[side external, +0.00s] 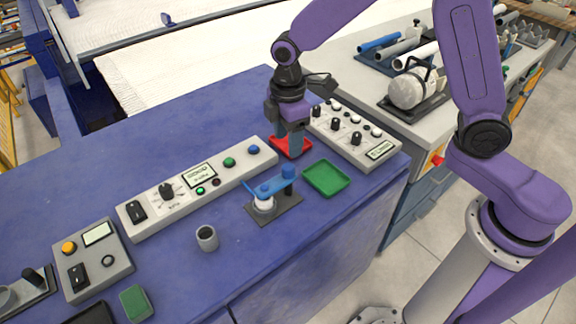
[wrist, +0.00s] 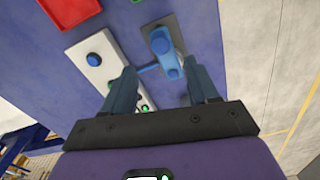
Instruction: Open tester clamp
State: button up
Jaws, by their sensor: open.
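The tester clamp (side external: 275,187) stands on a dark base plate on the blue table in the side external view. Its blue arm lies roughly level over a white round piece (side external: 264,204), with a thin handle sticking out to the left. My gripper (side external: 291,148) points down over the red tray (side external: 300,147), behind the clamp, with its fingers apart and nothing between them. In the wrist view the gripper (wrist: 162,66) is open, and the clamp's blue arm (wrist: 165,50) shows beyond and between the fingertips, apart from them. The white piece is not clear there.
A long control panel (side external: 205,183) runs behind the clamp, and a second panel (side external: 352,135) is at the right. A green tray (side external: 326,178) lies right of the clamp. A grey cup (side external: 207,238) stands to the front left. The table's front edge is close by.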

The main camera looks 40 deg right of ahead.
aim_at(288, 167)
notch_tip(288, 167, down, 10)
jog(key=shift+r, duration=0.25)
